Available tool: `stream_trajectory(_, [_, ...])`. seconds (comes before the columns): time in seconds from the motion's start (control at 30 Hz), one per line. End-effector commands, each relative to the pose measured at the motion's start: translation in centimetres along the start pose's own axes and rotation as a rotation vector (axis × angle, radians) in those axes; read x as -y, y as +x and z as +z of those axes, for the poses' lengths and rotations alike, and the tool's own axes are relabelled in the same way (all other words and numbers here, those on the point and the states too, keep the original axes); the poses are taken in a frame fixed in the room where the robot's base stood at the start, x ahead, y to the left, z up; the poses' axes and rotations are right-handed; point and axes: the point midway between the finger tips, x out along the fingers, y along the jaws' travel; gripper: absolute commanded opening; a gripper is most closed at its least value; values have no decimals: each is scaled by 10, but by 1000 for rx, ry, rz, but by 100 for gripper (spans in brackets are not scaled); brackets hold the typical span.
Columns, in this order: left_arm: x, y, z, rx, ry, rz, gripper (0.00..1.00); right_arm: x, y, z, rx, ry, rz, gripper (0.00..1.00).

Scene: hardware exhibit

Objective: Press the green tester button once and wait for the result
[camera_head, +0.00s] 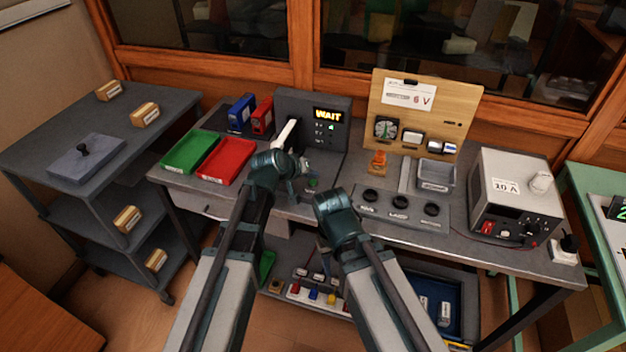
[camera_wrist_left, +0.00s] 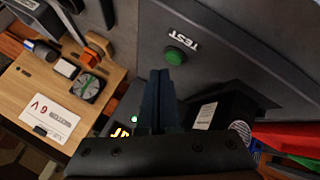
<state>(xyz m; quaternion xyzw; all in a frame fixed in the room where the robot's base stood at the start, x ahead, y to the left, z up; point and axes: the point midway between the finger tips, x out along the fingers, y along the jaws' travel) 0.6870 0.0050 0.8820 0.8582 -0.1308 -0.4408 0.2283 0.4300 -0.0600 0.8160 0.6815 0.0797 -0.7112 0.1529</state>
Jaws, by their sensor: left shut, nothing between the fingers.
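The green tester button (camera_wrist_left: 175,57) sits beside the word TEST on a dark grey panel in the left wrist view. It also shows small in the head view (camera_head: 312,182), in front of the dark tester (camera_head: 341,112). The tester's display (camera_head: 328,115) reads WAIT in yellow. My left gripper (camera_wrist_left: 161,73) is shut and empty. In the wrist view its fingertips appear just below the button; I cannot tell whether they touch the panel. In the head view my left arm reaches toward the button. My right arm's bent joint shows, but its gripper cannot be made out.
A green tray (camera_head: 190,152) and a red tray (camera_head: 227,160) lie left of the tester. A wooden board with a gauge (camera_head: 386,128) stands at right, with a grey bin (camera_head: 436,175) before it. A power supply (camera_head: 515,195) stands further right.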

Motion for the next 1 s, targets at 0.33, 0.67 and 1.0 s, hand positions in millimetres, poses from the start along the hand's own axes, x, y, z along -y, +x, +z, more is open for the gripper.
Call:
stream_trajectory(0.33, [-3, -4, -3, 0, 0, 0, 0, 0, -5, 0, 0, 0, 0, 50])
stream_trajectory(0.67, [-19, -26, -19, 0, 0, 0, 0, -4, -37, 2, 0, 0, 0, 50])
stream_trajectory(1.0, [-25, -35, -25, 0, 0, 0, 0, -5, -49, 3, 0, 0, 0, 50])
